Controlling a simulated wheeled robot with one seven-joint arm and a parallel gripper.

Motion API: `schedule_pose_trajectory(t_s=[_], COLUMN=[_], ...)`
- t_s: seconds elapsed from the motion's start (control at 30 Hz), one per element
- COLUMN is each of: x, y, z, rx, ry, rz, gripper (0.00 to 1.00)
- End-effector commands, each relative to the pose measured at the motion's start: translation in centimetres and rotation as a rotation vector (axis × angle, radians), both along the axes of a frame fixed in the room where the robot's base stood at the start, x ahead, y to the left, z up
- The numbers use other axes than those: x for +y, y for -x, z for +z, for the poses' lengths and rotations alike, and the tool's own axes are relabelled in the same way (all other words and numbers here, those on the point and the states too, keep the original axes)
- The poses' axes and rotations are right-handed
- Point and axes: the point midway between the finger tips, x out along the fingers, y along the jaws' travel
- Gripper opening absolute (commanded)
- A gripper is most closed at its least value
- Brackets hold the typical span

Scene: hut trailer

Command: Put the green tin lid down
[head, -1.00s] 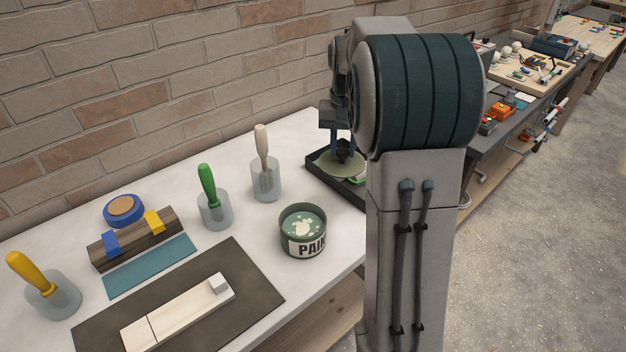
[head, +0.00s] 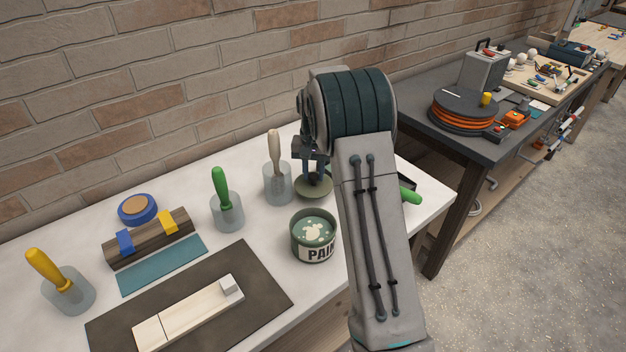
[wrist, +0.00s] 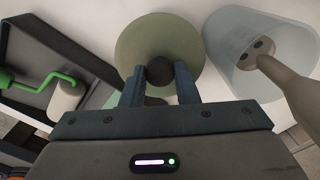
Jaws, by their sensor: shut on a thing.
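The green tin lid (head: 314,188) is a round, dull green disc with a dark knob. It also fills the upper middle of the wrist view (wrist: 135,50). My gripper (wrist: 159,72) is shut on the knob; in the head view it (head: 314,178) shows just above the lid. The lid is low over the white table, behind the paint tin and right of the pale-handled brush's jar. I cannot tell whether it touches the table. The open green paint tin (head: 314,250) stands upright in front of it, apart from the lid.
The clear jar (head: 277,188) with the pale-handled brush (wrist: 295,90) stands close beside the lid. A dark tray (wrist: 75,55) with a green-handled roller (head: 410,194) lies on the other side, partly hidden by my arm. Another jar (head: 227,212) holds a green-handled brush.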

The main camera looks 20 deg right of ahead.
Motion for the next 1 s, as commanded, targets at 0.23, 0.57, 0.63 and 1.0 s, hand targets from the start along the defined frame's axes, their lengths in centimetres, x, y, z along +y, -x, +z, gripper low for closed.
schedule_pose_trajectory(t_s=[0.23, 0.57, 0.63, 1.0], x=[0.2, 0.2, 0.1, 0.1], y=[-0.1, -0.2, -0.2, -0.1], z=[-2.8, -4.2, -4.2, -4.5], rx=[0.003, -0.002, -0.002, -0.001], ry=[0.000, 0.001, 0.001, 0.000], rz=[-0.001, 0.000, 0.000, 0.000], gripper=[0.06, 0.06, 0.06, 0.49])
